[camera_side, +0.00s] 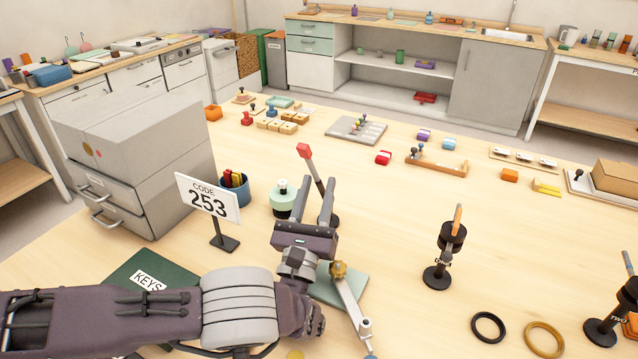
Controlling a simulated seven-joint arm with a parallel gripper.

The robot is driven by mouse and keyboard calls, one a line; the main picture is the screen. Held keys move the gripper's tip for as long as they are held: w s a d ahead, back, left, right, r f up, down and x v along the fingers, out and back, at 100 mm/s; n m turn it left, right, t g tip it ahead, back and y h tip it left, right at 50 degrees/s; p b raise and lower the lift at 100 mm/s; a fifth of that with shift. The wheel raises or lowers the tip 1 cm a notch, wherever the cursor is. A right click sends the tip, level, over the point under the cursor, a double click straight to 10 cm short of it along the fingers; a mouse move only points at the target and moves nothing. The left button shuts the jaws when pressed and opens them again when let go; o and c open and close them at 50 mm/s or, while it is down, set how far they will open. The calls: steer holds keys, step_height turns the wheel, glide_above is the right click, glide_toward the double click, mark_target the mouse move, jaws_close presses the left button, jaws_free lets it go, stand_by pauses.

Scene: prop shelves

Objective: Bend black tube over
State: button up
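My gripper (313,192) is near the middle of the table, its two fingers pointing away from the camera. The fingers are apart, with a gap between them. I cannot tell which of these is the black tube. Another black stand marked TWO (612,318) is at the right edge.
A CODE 253 sign (208,199), a blue cup (235,190) and a mint round object (282,202) stand left of my gripper. A grey drawer cabinet (140,160) is farther left. Black (488,327) and yellow (544,339) rings lie front right. Table between gripper and black stand is clear.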

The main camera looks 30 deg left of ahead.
steer(key=s+d, duration=0.2)
steer(key=s, duration=0.9)
steer(key=shift+s+d, duration=0.25)
steer(key=shift+d, duration=0.05)
steer(key=w+g, duration=0.1)
steer(key=w, duration=0.2)
steer(key=w+a+g+h, duration=0.1)
steer(key=w+g, duration=0.1)
steer(key=w, duration=0.1)
steer(key=w+a+f+g+h, duration=0.1)
steer(key=w, duration=0.2)
steer(key=shift+w+a+f+m+g, duration=0.1)
steer(key=shift+w+m+g, duration=0.2)
steer(key=shift+w+g, duration=0.1)
steer(key=w, duration=0.2)
steer(key=w+a, duration=0.1)
steer(key=w, duration=0.4)
steer(key=shift+a+f, duration=0.15)
jaws_close()
